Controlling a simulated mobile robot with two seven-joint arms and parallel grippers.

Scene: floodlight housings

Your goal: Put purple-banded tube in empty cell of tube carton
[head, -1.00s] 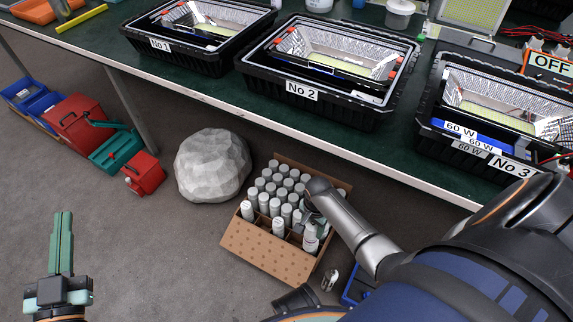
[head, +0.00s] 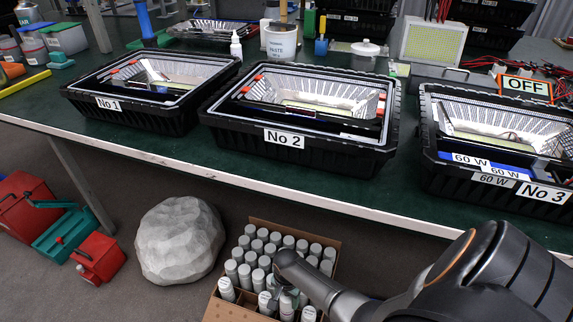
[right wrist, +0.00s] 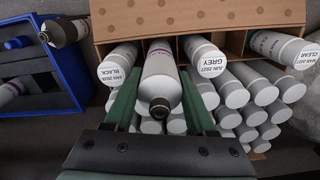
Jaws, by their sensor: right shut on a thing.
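The tube carton (head: 226,308) is a brown box under the table, full of pale tubes with grey ends. In the right wrist view its brown wall (right wrist: 220,14) shows behind the front row. My right gripper (right wrist: 160,106) is shut on the purple-banded tube (right wrist: 160,75), a white tube with a dark nozzle facing the camera. The tube is in the front row, between the tubes marked BLACK and GREY; how deep it sits I cannot tell. In the head view my right arm hides much of this gripper (head: 288,296). My left gripper is out of view.
A grey rock (head: 180,240) stands left of the carton. The table edge (head: 250,190) runs above it, with black crates No 1, No 2 and No 3 on top. A blue bin (right wrist: 40,75) and a loose dark-nozzled tube (right wrist: 66,31) lie left of the carton in the wrist view.

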